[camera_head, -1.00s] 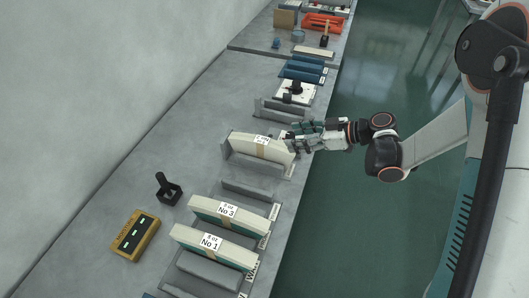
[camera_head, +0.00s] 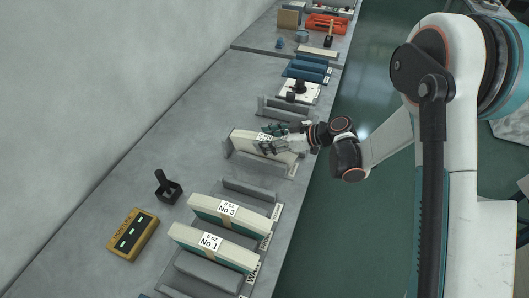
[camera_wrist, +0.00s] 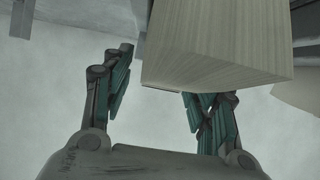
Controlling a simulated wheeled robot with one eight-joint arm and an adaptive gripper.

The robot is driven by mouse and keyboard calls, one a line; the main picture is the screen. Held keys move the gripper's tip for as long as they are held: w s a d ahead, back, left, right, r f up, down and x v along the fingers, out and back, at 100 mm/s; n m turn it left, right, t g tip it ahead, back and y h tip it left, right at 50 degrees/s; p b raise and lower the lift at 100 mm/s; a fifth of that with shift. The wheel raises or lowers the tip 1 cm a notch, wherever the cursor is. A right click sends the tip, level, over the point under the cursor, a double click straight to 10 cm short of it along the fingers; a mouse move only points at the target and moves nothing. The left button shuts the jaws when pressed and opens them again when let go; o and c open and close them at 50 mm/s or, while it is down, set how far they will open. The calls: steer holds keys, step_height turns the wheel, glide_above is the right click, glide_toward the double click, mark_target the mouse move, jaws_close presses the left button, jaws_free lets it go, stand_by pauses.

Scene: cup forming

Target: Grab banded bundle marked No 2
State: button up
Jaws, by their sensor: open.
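A cream banded bundle (camera_head: 243,137) stands in a grey holder in the middle of the bench in the head view. Its label is mostly hidden by my gripper (camera_head: 268,137), so I cannot read its number. My gripper is open, above the bundle's top near its label. In the wrist view the bundle (camera_wrist: 220,45) is a large pale block at the top. My open fingers (camera_wrist: 158,82) show below it, the right one near its lower edge. I cannot tell whether they touch.
Bundles marked No 3 (camera_head: 232,216) and No 1 (camera_head: 215,249) stand in holders toward the front. A yellow device (camera_head: 133,235) and a black stand (camera_head: 168,188) are on the left. An empty grey holder (camera_head: 250,190) lies between.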

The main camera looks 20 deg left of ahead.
steer(key=shift+a+f, duration=0.25)
steer(key=shift+a, duration=0.25)
jaws_close()
steer(key=shift+r, duration=0.15)
